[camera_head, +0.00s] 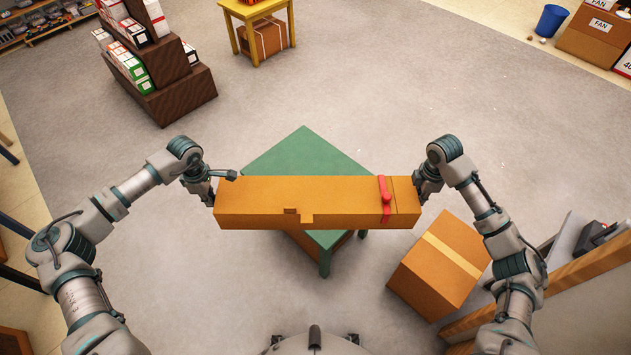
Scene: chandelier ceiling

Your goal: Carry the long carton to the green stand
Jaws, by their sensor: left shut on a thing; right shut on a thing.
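The long carton (260,203) is an orange-brown box with a red band near its right end. It is held level across the middle of the head view. My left gripper (213,188) is shut on its left end, and my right gripper (418,190) is shut on its right end. The green stand (303,153) is a square-topped table behind and below the carton. The carton hides the middle of its top; a back corner and a front corner with a leg show. I cannot tell whether the carton touches the stand.
A taped cardboard box (440,265) sits on the floor right of the stand, near my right arm. A dark stepped shelf (178,95) with small boxes stands back left. A yellow table (237,12) is at the back, and a blue bin (551,20) back right. Grey floor between is clear.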

